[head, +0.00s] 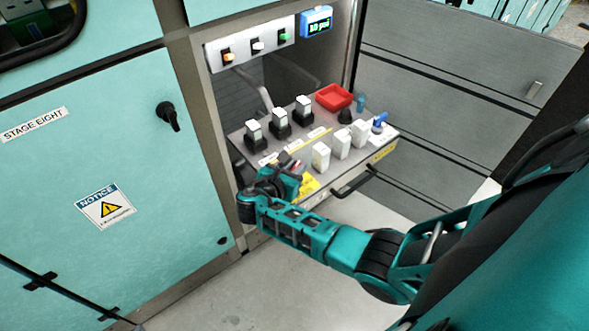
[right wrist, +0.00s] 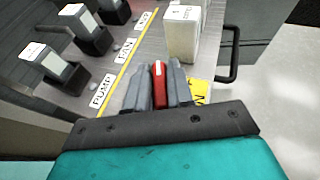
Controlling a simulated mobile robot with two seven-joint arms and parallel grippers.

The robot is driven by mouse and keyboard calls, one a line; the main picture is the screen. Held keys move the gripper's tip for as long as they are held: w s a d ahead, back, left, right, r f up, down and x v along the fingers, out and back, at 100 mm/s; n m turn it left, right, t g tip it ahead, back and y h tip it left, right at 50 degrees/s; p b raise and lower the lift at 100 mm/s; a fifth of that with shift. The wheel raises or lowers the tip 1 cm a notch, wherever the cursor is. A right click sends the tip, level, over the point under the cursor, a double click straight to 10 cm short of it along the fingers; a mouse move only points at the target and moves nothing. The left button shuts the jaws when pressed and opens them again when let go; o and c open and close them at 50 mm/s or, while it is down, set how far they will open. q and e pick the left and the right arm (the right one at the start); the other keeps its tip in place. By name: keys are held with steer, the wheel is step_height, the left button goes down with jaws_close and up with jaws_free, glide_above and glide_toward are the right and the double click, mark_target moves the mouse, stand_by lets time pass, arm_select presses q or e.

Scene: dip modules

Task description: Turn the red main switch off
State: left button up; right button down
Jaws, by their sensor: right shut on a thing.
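The red main switch (right wrist: 158,84) stands between the two fingers of my right gripper (right wrist: 157,88) in the right wrist view, at the panel's near left corner. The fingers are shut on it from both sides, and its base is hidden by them. In the head view my right gripper (head: 290,170) is at that same corner of the pull-out panel (head: 300,137), with only a bit of red showing between the fingers. Which position the switch is in cannot be told. My left gripper is not in view.
Three black-based white switches (head: 281,124) stand behind a yellow line, with several white blocks (head: 341,147) to the right of the gripper. A red tray (head: 334,97) and a blue-handled valve (head: 379,122) lie farther back. A black handle (head: 355,183) juts from the panel front.

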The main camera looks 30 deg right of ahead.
steer(key=m+g+h+b, duration=0.1)
steer(key=m+g+b, duration=0.1)
steer(key=m+g, duration=0.1)
steer(key=shift+w+m+g+h, duration=0.1)
steer(key=shift+m+g+h, duration=0.2)
steer(key=shift+g, duration=0.1)
steer(key=shift+m+g+b, duration=0.35)
steer(key=shift+m+g, duration=0.15)
steer(key=shift+g, duration=0.1)
steer(key=shift+d+r, duration=0.1)
steer(key=c, duration=1.1)
jaws_free()
steer(key=v, duration=1.3)
steer(key=shift+w, duration=0.1)
